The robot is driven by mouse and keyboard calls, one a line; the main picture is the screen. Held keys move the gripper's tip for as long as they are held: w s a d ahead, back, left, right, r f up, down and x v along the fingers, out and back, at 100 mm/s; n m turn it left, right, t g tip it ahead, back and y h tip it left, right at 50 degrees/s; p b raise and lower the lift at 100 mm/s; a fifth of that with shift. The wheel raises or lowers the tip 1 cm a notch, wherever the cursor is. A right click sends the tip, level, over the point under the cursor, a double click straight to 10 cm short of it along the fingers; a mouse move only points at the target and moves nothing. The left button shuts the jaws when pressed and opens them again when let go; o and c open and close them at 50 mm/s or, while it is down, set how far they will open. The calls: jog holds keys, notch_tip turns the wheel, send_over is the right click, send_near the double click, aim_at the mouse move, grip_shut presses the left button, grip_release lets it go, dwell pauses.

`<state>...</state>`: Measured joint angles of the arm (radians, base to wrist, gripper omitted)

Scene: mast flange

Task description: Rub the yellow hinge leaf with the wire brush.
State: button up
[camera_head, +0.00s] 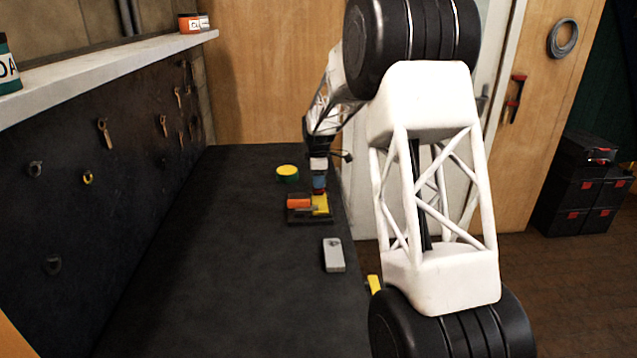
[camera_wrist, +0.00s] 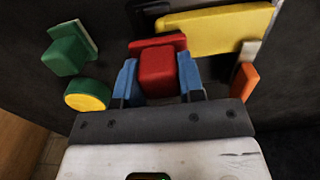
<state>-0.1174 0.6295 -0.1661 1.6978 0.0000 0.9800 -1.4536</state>
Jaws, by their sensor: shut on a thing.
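My gripper (camera_head: 319,184) is low over the far part of the bench, its blue fingers closed on a red block-shaped handle (camera_wrist: 157,72). I take this for the wire brush; its bristles are hidden from the wrist camera. The yellow hinge leaf (camera_wrist: 215,29) lies just beyond the handle in the wrist view. In the head view the yellow leaf (camera_head: 321,205) sits on a dark base, directly under the gripper. I cannot tell whether the brush touches it.
An orange block (camera_head: 299,202) sits beside the leaf. A green round thing with a yellow top (camera_head: 288,172) stands behind, to the left. A green block (camera_wrist: 68,50) shows in the wrist view. A grey box (camera_head: 333,255) lies nearer. The bench (camera_head: 220,270) is clear on the left.

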jog(key=shift+w, duration=0.25)
jog(key=shift+f, duration=0.2)
jog(key=shift+s+r, duration=0.15)
jog(key=shift+s, duration=2.65)
notch_tip(320, 180, up, 8)
jog(key=shift+r, duration=0.15)
jog(key=shift+w, duration=0.1)
